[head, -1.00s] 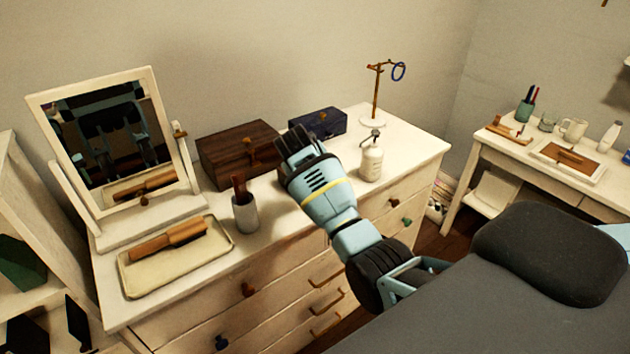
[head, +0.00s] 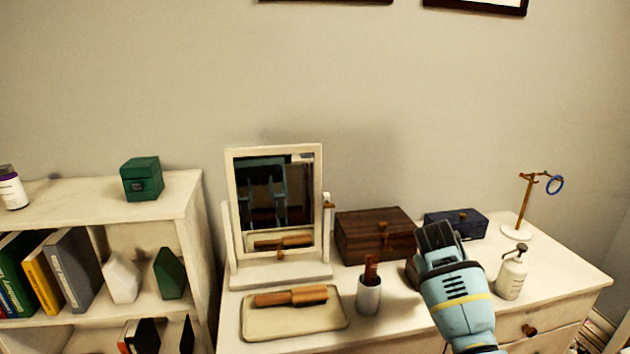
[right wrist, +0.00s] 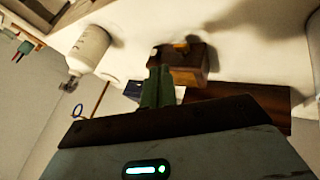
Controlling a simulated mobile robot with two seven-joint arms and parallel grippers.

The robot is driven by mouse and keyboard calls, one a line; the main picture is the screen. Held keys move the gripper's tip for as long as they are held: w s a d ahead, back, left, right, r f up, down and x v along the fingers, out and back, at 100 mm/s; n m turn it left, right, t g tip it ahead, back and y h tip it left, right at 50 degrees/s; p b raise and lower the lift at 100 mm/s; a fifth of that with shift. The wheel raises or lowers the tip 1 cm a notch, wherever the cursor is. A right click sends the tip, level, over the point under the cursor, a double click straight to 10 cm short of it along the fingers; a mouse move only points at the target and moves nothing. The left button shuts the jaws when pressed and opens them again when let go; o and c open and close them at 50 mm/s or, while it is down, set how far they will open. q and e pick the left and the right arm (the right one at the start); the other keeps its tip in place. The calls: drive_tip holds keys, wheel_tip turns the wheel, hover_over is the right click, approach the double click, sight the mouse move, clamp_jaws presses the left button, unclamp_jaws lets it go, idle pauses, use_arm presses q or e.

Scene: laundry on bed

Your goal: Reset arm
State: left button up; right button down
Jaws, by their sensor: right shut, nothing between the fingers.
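My right gripper (head: 437,238) is held above the dresser top (head: 560,270), at the right of the head view. It stands in front of the brown wooden box (head: 375,232) and the dark blue box (head: 470,222), with the white pump bottle (head: 511,275) to its right. Its fingers are shut with nothing between them; they also show in the right wrist view (right wrist: 158,88). In that tilted view the pump bottle (right wrist: 90,48) is at upper left and a small box (right wrist: 188,68) is just beyond the fingertips. My left gripper is not in view.
On the dresser are a mirror (head: 233,200), a tray (head: 257,328) with a brush (head: 290,297), a cup (head: 368,296) and a ring stand (head: 521,205). A bookshelf (head: 185,195) with a green box (head: 142,180) stands at left.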

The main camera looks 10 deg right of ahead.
drive_tip(key=s+a+f+n+y, duration=0.1)
drive_tip(key=s+a+f, duration=0.2)
drive_tip(key=s+f, duration=0.6)
drive_tip(key=s+a+f+n+y, duration=0.1)
drive_tip(key=s+a+f, duration=0.2)
drive_tip(key=s+f, duration=0.7)
drive_tip(key=s+a+r+g+y, duration=0.1)
drive_tip(key=s+a, duration=0.2)
drive_tip(key=s, duration=0.7)
drive_tip(key=s+a+r+n+g+y, duration=0.1)
drive_tip(key=s+a+y, duration=0.15)
drive_tip(key=s, duration=0.65)
drive_tip(key=s+a+r+g, duration=0.1)
drive_tip(key=s+a, duration=0.2)
drive_tip(key=s, duration=0.7)
drive_tip(key=w+a+f+t+y, duration=0.2)
drive_tip(key=w+f+t, duration=0.4)
drive_tip(key=f, duration=0.3)
drive_tip(key=shift+w+a+f+t, duration=0.3)
drive_tip(key=shift+w+a+t, duration=0.1)
drive_tip(key=shift+t, duration=0.5)
drive_tip(key=shift+d, duration=0.1)
